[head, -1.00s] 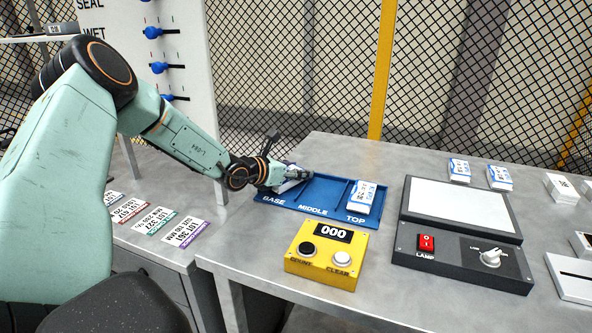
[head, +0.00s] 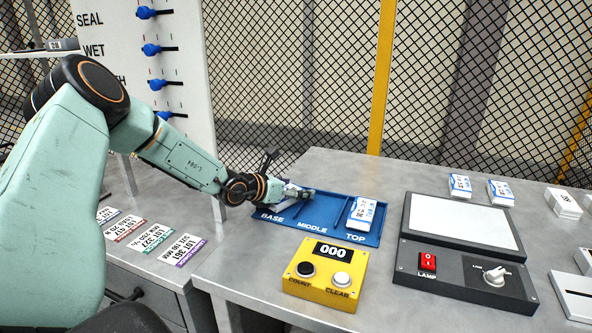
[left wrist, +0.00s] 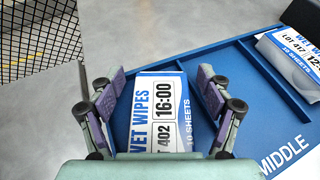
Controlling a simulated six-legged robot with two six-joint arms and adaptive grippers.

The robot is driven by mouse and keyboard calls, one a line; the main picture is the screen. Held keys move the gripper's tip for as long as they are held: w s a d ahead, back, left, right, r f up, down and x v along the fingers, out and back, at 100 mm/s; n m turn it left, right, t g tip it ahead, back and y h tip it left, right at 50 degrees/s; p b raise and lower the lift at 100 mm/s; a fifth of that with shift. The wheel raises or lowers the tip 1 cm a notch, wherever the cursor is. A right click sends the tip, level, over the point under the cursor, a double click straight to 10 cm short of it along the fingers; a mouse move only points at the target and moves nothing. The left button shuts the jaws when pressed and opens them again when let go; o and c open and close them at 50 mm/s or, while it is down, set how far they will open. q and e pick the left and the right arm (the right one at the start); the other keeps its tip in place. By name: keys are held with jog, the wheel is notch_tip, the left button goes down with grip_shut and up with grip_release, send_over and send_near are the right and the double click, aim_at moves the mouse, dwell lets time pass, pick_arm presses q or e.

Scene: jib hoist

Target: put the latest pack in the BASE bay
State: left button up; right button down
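A white and blue wet wipes pack (left wrist: 158,112), marked 16:00 and LOT 402, is over the BASE bay of the blue tray (head: 293,227). My left gripper (left wrist: 160,85) has its two fingers on either side of this pack, with narrow gaps showing between pads and pack. In the head view the left gripper (head: 306,192) is low at the tray's left end and hides most of the pack. A second pack (head: 362,213) lies in the TOP bay; the left wrist view shows it partly, marked LOT 417 (left wrist: 294,55). The MIDDLE bay looks empty. My right gripper is not in view.
A yellow counter box (head: 326,272) reading 000 stands in front of the tray. A lamp panel (head: 463,228) is to its right, with two more packs (head: 460,186) (head: 501,192) behind it. White stacks (head: 564,204) are at far right. Lot cards (head: 178,244) lie on the left bench.

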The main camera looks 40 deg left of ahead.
pick_arm(q)
jog(key=r, duration=0.8)
jog(key=shift+d+r, duration=0.1)
jog(key=shift+d, duration=0.1)
jog(key=shift+a+r, duration=0.1)
jog(key=shift+r, duration=0.5)
jog(key=shift+f, duration=0.1)
dwell(0.9)
